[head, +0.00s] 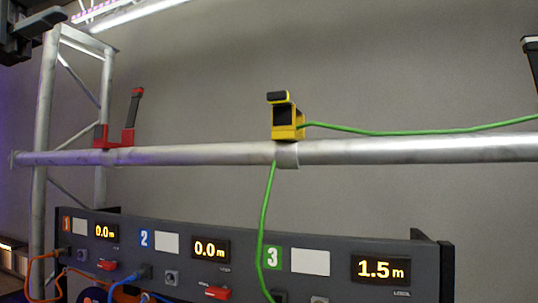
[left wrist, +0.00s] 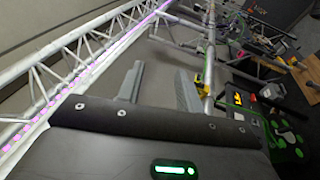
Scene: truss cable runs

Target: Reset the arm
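My left gripper (left wrist: 159,88) is open in the left wrist view. Its two grey fingers stand apart with nothing between them. In the head view a dark part of my left arm (head: 32,28) shows in the top left corner, clear of the pipe. My right gripper is not in view. A green cable (head: 400,132) runs up from the panel's channel 3, through a yellow clamp (head: 285,117) on the horizontal pipe (head: 400,151), and off to the right edge. A red clamp (head: 116,137) with a dark handle sits on the pipe's left part, without a cable in it.
Below the pipe stands a dark panel (head: 335,238) with displays reading 0.0 m, 0.0 m and 1.5 m. Orange and blue cables plug into its left part. A truss upright (head: 44,130) stands left. A dark handle-like piece (head: 531,55) is cut by the right edge.

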